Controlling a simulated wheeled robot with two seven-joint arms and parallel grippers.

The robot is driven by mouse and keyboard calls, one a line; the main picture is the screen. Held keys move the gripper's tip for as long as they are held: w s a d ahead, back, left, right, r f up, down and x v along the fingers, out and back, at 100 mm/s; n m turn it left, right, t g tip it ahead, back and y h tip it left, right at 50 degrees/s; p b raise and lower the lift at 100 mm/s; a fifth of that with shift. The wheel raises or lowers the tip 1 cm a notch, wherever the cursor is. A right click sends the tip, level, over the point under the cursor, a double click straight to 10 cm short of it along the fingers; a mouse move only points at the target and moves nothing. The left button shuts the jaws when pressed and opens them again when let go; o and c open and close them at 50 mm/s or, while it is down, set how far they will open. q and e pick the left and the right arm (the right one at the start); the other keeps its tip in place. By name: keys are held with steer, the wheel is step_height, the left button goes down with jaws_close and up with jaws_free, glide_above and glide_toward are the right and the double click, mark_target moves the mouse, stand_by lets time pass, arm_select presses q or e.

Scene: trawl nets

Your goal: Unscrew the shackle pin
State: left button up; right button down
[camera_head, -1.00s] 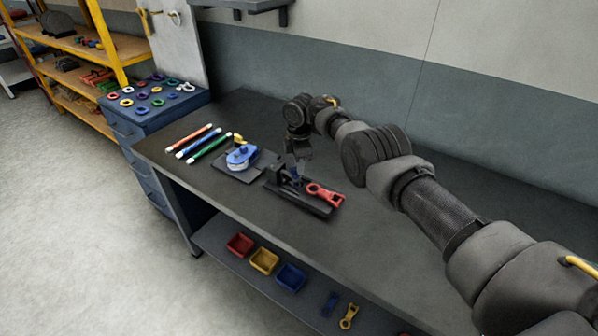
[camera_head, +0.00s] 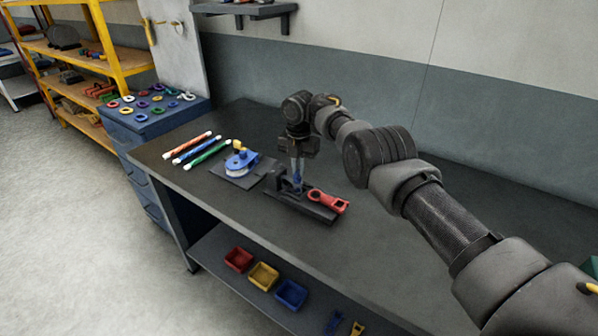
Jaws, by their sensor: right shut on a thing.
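My right gripper (camera_head: 298,158) points down over a dark fixture (camera_head: 309,208) on the workbench, its jaws shut on a small blue shackle pin (camera_head: 297,181). The pin is small and partly hidden by the jaws and the fixture's upright block. I cannot tell whether its thread is still engaged. A red shackle-like piece (camera_head: 328,201) lies on the right part of the fixture, beside the gripper. My left gripper is not in view.
A blue and white round device (camera_head: 241,164) on a dark plate stands left of the fixture. Several coloured rods (camera_head: 193,148) lie farther left. Red, yellow (camera_head: 263,275) and blue bins sit on the lower shelf. The bench top (camera_head: 370,235) at right is mostly clear.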

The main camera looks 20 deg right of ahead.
steer(key=shift+s+a+f+n+b, duration=0.1)
steer(key=shift+a+f+n+b, duration=0.1)
steer(key=shift+n, duration=0.7)
steer(key=shift+a+f+n+b, duration=0.1)
steer(key=shift+f+n+b, duration=0.1)
steer(key=shift+n, duration=0.7)
steer(key=c, duration=1.5)
jaws_free()
steer(key=shift+d+r, duration=0.15)
step_height(320, 180, up, 11)
steer(key=b, duration=0.1)
